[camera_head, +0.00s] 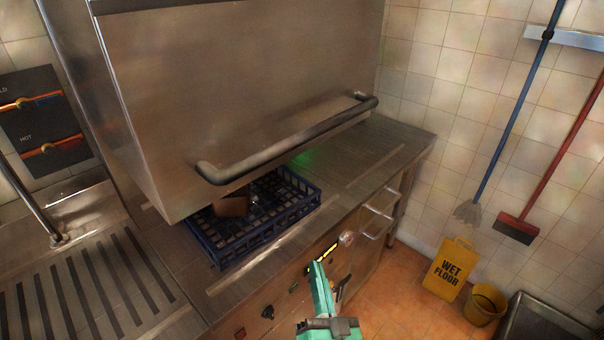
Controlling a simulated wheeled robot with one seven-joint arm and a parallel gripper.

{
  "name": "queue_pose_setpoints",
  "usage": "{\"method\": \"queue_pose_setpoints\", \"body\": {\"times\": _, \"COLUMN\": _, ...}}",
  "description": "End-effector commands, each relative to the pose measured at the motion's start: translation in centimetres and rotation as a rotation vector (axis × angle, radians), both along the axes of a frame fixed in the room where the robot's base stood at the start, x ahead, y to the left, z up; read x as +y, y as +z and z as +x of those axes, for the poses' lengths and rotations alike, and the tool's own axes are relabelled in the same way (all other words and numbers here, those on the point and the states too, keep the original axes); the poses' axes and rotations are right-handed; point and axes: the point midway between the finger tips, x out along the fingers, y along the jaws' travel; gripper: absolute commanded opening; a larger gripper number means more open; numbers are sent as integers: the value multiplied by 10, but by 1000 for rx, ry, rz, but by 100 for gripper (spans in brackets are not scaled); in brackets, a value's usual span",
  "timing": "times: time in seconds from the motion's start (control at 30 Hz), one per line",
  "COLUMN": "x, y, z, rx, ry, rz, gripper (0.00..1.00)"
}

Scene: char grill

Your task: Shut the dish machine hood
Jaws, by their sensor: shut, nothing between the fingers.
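The dish machine hood (240,90) is a large steel box that fills the upper middle of the head view. It is raised, with a gap between its lower edge and the counter. A dark bar handle (285,145) runs across its front near the lower edge. A blue rack (245,242) sits partly under the hood, with a brown item in it. My gripper (322,268), teal, is shut and empty at the bottom middle, in front of the counter's control panel. It is below the handle and apart from it.
A ribbed steel drainboard (90,280) lies at left, and the counter (385,150) continues at right. A wet floor sign (447,268), a yellow bucket (484,304) and hanging mops are at right. Some tiled floor (400,300) is open there.

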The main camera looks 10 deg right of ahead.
Motion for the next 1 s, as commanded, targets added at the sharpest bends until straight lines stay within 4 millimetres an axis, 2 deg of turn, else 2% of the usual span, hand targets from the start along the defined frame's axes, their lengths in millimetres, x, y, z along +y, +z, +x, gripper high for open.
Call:
{"method": "queue_pose_setpoints", "body": {"times": 0.03, "x": -8, "y": 23, "z": 9, "rx": -41, "ry": 16, "rz": -9, "gripper": 0}}
{"method": "queue_pose_setpoints", "body": {"times": 0.27, "x": -28, "y": 119, "z": 26, "rx": -201, "ry": 141, "rz": -71, "gripper": 0}}
{"method": "queue_pose_setpoints", "body": {"times": 0.5, "x": -36, "y": 218, "z": 14, "rx": -353, "ry": 286, "rz": -211, "gripper": 0}}
{"method": "queue_pose_setpoints", "body": {"times": 0.6, "x": -35, "y": 249, "z": 3, "rx": -400, "ry": 339, "rz": -275, "gripper": 0}}
{"method": "queue_pose_setpoints", "body": {"times": 0.7, "x": -34, "y": 270, "z": -7, "rx": -432, "ry": 379, "rz": -327, "gripper": 0}}
{"method": "queue_pose_setpoints", "body": {"times": 0.8, "x": -32, "y": 283, "z": -14, "rx": -452, "ry": 408, "rz": -361, "gripper": 0}}
{"method": "queue_pose_setpoints", "body": {"times": 1.0, "x": -26, "y": 294, "z": -13, "rx": -464, "ry": 426, "rz": -383, "gripper": 0}}
